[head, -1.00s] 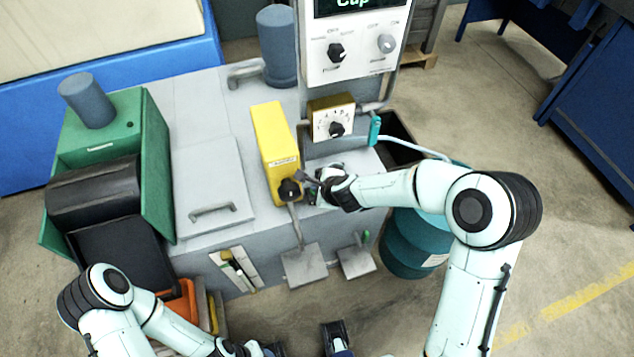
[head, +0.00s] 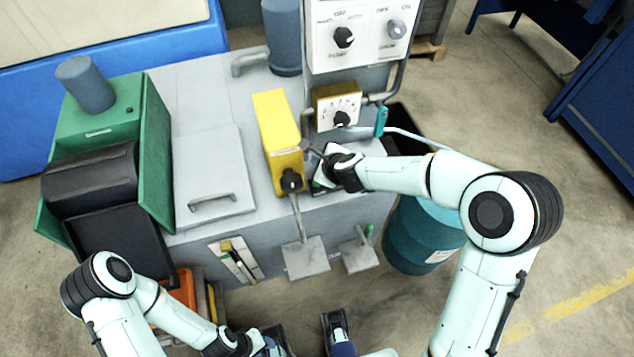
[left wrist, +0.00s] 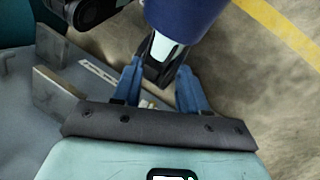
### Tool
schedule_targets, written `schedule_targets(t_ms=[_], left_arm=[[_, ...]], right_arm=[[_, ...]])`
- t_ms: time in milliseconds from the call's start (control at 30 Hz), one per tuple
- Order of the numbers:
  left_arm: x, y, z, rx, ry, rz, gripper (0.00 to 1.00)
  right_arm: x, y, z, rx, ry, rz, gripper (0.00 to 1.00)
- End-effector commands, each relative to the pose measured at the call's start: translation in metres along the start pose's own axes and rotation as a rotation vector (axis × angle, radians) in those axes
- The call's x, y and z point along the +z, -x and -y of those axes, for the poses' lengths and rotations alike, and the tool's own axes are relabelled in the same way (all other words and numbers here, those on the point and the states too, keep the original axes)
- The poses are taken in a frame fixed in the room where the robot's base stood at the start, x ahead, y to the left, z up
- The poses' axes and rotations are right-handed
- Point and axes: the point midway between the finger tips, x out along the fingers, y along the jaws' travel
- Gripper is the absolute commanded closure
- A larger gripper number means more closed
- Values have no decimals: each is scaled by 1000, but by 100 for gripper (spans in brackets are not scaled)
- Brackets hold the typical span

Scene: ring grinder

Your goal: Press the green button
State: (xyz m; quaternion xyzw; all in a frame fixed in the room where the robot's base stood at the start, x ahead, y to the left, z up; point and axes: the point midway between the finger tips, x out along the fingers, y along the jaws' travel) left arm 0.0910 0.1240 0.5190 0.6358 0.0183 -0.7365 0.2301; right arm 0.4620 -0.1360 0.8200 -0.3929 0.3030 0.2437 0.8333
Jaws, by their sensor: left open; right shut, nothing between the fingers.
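My right gripper (head: 317,160) is shut and empty, just right of the yellow box (head: 275,135) on the grey machine. A small box with a pale and green face (head: 321,182) shows partly from under the right gripper. The gripper and wrist cover most of it, and I cannot make out a green button on it or tell whether the fingers touch it. My left gripper (head: 274,345) is low at the bottom edge, away from the machine top. In the left wrist view its two blue fingers (left wrist: 160,88) are open, with nothing held between them.
A control panel (head: 360,40) with knobs and a yellow dial box (head: 337,105) stand behind the right gripper. A green-sided bin (head: 158,150) is at left. Two foot pedals (head: 305,258) are in front and a teal barrel (head: 420,235) at right. Open floor lies further right.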

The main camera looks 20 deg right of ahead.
Motion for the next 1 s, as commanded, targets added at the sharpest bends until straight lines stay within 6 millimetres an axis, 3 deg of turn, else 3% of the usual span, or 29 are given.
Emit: schedule_targets(t_ms=[300,600,1000], left_arm=[[-23,-38,6,12,-5,-57,57],[-57,-52,12,11,2,-148,57],[-63,-53,12,11,3,-164,57]], right_arm=[[-27,-37,-27,2,-1,-2,100],[-35,-49,-35,1,0,0,100],[-36,-50,-36,0,1,0,100]])
